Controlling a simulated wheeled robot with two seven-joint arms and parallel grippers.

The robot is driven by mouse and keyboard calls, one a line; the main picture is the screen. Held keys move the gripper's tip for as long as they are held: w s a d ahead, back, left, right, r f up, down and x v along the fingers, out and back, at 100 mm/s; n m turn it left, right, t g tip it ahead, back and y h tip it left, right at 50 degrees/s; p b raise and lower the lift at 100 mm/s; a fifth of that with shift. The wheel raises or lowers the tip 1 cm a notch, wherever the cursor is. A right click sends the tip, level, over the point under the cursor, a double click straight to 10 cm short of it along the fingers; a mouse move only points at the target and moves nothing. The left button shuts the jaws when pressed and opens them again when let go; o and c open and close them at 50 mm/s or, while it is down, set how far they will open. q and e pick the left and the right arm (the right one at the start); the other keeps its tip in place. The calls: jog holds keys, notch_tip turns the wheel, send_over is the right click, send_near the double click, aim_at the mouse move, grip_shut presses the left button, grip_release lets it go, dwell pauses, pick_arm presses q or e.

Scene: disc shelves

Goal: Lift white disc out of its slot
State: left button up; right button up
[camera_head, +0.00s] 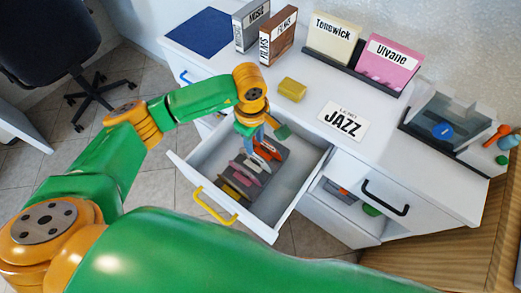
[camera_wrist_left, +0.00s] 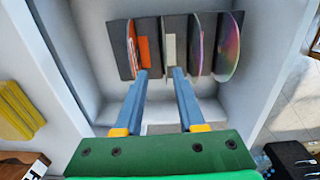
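A dark disc rack (camera_wrist_left: 157,25) lies in the open drawer, with discs standing in its slots. The white disc (camera_wrist_left: 170,48) is in a middle slot, seen edge-on in the left wrist view. An orange disc (camera_wrist_left: 143,50) stands to its left, and a pinkish disc (camera_wrist_left: 197,50) and a shiny rainbow disc (camera_wrist_left: 229,46) to its right. My left gripper (camera_wrist_left: 162,74) is open, its blue fingertips apart at the rack's near edge. The white disc lies between their lines, closer to the right finger; contact cannot be told. In the head view the left gripper (camera_head: 259,138) reaches down into the drawer.
The white drawer (camera_head: 205,158) has a yellow handle (camera_head: 214,207) and walls around the rack. On the desktop are a yellow block (camera_head: 292,89), a JAZZ card (camera_head: 343,121), labelled boxes (camera_head: 334,38) and a clear case (camera_head: 441,112). A black-handled drawer (camera_head: 385,197) is at the right.

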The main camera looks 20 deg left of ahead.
aim_at(255, 154)
pick_arm(q)
jog(key=shift+s+d+f+p, duration=0.1)
jog(key=shift+s+f+p, duration=0.45)
jog(key=shift+s+f, duration=0.35)
jog(key=f, duration=0.3)
jog(key=shift+w, duration=0.25)
jog(key=shift+w+f, duration=0.2)
jog(key=shift+w, duration=0.15)
jog(key=shift+s+r, duration=0.1)
jog(key=shift+s, duration=0.1)
grip_shut()
jog(key=shift+w, duration=0.1)
pick_arm(e)
jog(key=shift+s+a+r, duration=0.2)
jog(key=shift+s+r, duration=0.6)
jog(key=shift+s, duration=0.3)
jog(key=shift+d, duration=0.1)
